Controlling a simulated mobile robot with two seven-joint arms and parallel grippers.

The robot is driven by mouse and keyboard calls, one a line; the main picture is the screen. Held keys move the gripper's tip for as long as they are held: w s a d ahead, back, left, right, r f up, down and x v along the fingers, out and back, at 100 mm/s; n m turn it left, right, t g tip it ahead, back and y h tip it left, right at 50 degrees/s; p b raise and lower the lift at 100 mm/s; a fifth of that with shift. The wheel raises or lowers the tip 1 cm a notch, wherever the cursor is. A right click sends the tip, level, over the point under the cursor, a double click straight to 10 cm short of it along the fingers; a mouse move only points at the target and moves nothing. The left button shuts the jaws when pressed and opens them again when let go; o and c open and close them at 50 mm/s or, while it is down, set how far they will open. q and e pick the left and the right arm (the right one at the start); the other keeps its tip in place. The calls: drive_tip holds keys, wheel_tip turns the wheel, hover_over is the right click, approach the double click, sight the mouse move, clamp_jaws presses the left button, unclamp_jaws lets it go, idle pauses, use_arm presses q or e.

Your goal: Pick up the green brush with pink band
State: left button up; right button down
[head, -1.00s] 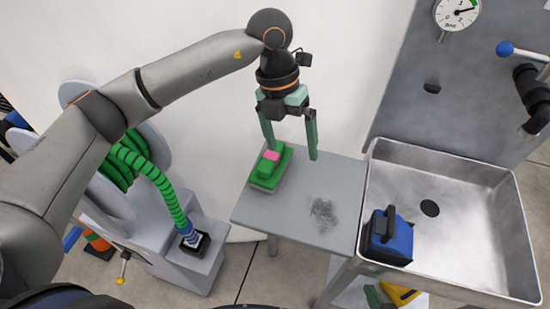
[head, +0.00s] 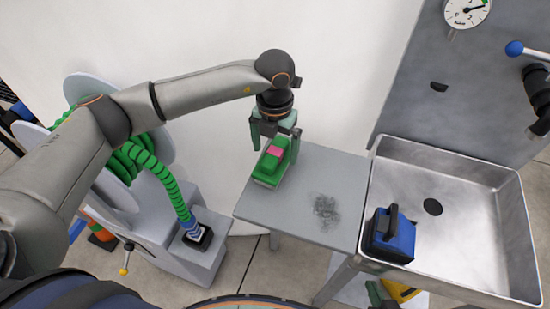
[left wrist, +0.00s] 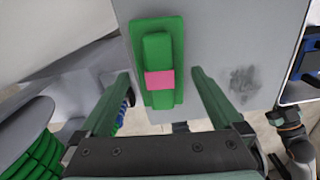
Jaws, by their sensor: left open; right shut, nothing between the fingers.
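The green brush with the pink band (head: 269,169) lies on the left part of the small grey side table (head: 290,218). In the left wrist view the brush (left wrist: 156,50) is a green block with a raised green handle, and the pink band crosses the handle. My left gripper (head: 276,148) is open at the brush. In the left wrist view its fingers (left wrist: 161,74) are on either side of the handle, with visible gaps. I cannot tell how far the tips are above the table.
A metal sink (head: 465,215) adjoins the table on the right, with a blue and black block (head: 390,236) at its near left corner. A dark smudge (head: 325,208) marks the table. A green hose (head: 160,180) on a reel stands left.

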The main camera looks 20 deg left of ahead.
use_arm(q)
drive_tip(key=shift+f, duration=0.95)
drive_tip(key=shift+c, duration=0.2)
drive_tip(key=c, duration=1.2)
drive_tip(key=shift+w+r, duration=0.1)
drive_tip(key=shift+r, duration=0.1)
drive_tip(key=shift+c, duration=0.2)
drive_tip(key=shift+r, duration=0.3)
wheel_tip(320, 180, up, 2)
drive_tip(key=shift+r, duration=0.1)
drive_tip(key=s+d+r+b, duration=0.1)
drive_tip(key=s+d+r, duration=0.7)
drive_tip(key=s+r, duration=0.2)
drive_tip(key=shift+s+d, duration=0.25)
drive_tip(key=shift+s, duration=0.4)
